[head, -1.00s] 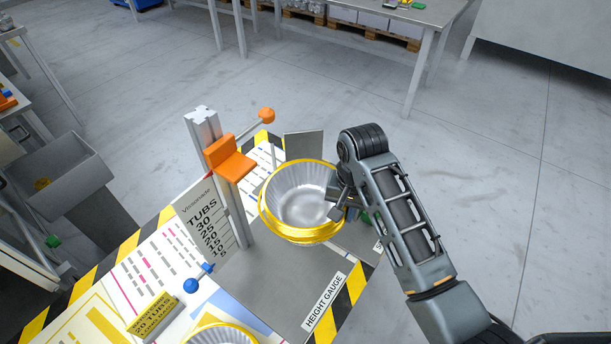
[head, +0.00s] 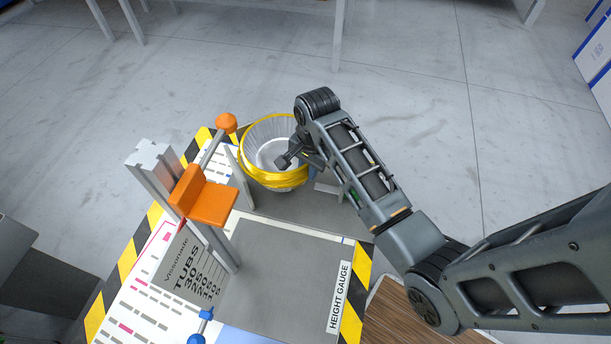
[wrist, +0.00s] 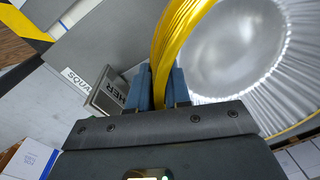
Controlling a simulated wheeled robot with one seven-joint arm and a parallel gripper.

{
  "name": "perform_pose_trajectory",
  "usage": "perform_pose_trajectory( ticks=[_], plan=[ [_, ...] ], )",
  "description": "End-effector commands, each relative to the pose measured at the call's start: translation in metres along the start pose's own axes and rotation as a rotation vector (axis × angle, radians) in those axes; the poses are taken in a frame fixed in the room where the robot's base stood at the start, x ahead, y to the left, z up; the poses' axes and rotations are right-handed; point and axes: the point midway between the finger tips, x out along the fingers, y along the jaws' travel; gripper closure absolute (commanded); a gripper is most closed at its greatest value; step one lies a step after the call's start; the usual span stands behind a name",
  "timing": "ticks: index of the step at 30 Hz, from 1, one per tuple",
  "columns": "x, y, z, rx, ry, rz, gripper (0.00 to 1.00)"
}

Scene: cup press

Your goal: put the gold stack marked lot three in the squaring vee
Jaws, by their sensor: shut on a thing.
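The gold-rimmed stack of clear tubs (head: 272,181) is at the far end of the grey bench plate, mouth up and slightly tilted. My gripper (head: 287,160) is shut on its rim wall; in the wrist view the blue fingers (wrist: 158,88) pinch the layered gold rims (wrist: 172,45). A grey upright plate (head: 239,176), likely part of the squaring vee, stands close at the stack's left. A label starting "SQUA" (wrist: 76,78) shows in the wrist view. I cannot tell whether the stack touches the plate or floor of the vee. No lot mark is readable.
A grey block ending in "HER" (wrist: 108,92) lies beside my fingers. The gauge plate (head: 285,275) in front is bare.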

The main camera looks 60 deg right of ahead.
Motion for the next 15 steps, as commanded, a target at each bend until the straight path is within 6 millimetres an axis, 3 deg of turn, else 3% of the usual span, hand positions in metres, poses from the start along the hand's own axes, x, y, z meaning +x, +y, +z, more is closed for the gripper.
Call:
perform_pose_trajectory(
  ticks=[9,15],
  plan=[
    [0.036,0.003,0.0,-0.001,0.0,0.0,1.0],
    [0.04,0.003,0.0,-0.001,0.001,-0.002,1.0]
  ],
)
